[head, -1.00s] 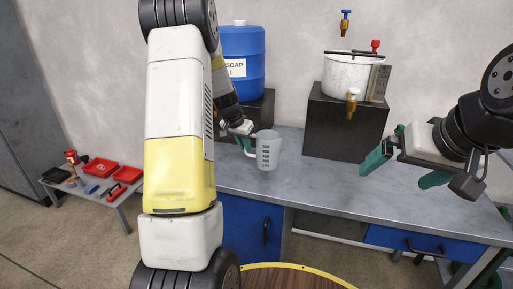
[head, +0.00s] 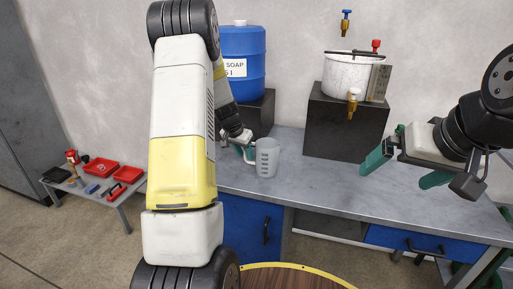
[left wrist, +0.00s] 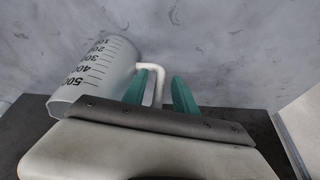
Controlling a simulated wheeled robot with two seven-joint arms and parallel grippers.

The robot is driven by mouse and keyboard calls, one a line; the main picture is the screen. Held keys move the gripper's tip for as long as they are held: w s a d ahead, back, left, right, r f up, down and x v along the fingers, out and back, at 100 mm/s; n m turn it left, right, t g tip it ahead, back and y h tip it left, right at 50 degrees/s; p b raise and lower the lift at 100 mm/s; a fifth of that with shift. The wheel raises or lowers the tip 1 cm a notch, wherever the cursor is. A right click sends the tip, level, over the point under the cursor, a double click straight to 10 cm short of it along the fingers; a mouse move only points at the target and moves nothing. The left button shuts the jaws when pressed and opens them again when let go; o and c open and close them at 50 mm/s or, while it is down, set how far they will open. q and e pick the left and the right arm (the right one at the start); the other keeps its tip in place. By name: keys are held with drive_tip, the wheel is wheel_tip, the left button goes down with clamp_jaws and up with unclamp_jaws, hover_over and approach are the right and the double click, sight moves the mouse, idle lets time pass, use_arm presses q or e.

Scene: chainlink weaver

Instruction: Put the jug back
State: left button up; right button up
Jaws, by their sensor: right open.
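The jug (head: 266,158) is a translucent measuring jug with dark markings. It stands upright at the worktop (head: 318,185), in front of the dark stand on the left. In the left wrist view the jug (left wrist: 98,68) shows at the left, its pale handle (left wrist: 160,88) between my green fingers. My left gripper (head: 246,152) is at the jug's handle in the head view. In the left wrist view its fingers (left wrist: 160,92) are apart, with a gap beside the handle. My right gripper (head: 405,170) is open and empty over the worktop's right part.
A blue soap barrel (head: 243,65) stands on a dark block behind the jug. A white pot (head: 350,75) with a brass tap (head: 353,97) stands on a dark block (head: 342,128). The worktop's middle is clear. A low table with red trays (head: 103,168) is at the left.

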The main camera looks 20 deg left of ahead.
use_arm(q)
drive_tip(key=s+d+r, duration=0.2)
drive_tip(key=s+r, duration=0.3)
drive_tip(key=r, duration=0.4)
drive_tip(key=s+d+r, duration=0.2)
drive_tip(key=s+r, duration=0.4)
drive_tip(key=r, duration=0.3)
drive_tip(key=s+d+r+n, duration=0.1)
drive_tip(key=s+d, duration=0.2)
drive_tip(key=s, duration=0.4)
drive_tip(key=s+d+r+t, duration=0.1)
drive_tip(key=s+d+r, duration=0.1)
drive_tip(key=s, duration=0.6)
drive_tip(key=s+d+r+n, duration=0.1)
drive_tip(key=s+d+r, duration=0.1)
drive_tip(key=s, duration=0.6)
drive_tip(key=shift+d+r+n+t+h, duration=0.3)
drive_tip(key=shift+d+h, duration=0.1)
drive_tip(key=shift+d, duration=0.5)
